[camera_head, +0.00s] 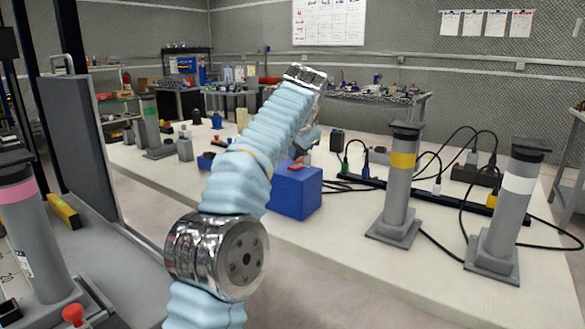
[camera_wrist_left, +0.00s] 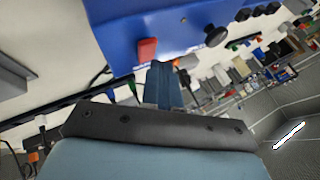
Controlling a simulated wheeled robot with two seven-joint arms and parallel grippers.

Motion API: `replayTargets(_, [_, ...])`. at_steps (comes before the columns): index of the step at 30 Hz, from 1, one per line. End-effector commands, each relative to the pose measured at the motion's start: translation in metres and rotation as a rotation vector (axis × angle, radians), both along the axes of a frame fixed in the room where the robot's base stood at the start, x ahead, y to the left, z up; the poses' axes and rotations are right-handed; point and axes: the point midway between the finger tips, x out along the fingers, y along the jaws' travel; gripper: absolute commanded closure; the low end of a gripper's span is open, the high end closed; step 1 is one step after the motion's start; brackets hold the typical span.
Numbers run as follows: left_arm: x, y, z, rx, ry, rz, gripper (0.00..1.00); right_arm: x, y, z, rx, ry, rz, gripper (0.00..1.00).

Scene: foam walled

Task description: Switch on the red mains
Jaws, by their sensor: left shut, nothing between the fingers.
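A blue box (camera_head: 297,192) stands on the white table, right of my left arm in the head view, with a red switch (camera_head: 298,167) on top. In the left wrist view the blue box (camera_wrist_left: 120,20) fills the top, with the red switch (camera_wrist_left: 147,49) and a black knob (camera_wrist_left: 215,36) on it. My left gripper (camera_wrist_left: 162,68) is shut and empty, its tips just beside the red switch; I cannot tell whether they touch. In the head view the gripper (camera_head: 312,136) is mostly hidden behind my arm. My right gripper is not in view.
A grey post with a yellow band (camera_head: 403,160) and one with a white band (camera_head: 518,184) stand to the right. A black power strip (camera_head: 440,193) with plugs and cables lies behind them. Small items stand left on the table. The front of the table is clear.

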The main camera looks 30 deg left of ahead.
Motion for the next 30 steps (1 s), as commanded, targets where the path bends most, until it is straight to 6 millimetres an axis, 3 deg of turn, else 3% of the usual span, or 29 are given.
replayTargets(30, [-0.0017, 0.0002, -0.0084, 0.000, 0.000, 0.001, 1.00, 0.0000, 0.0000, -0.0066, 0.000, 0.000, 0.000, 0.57])
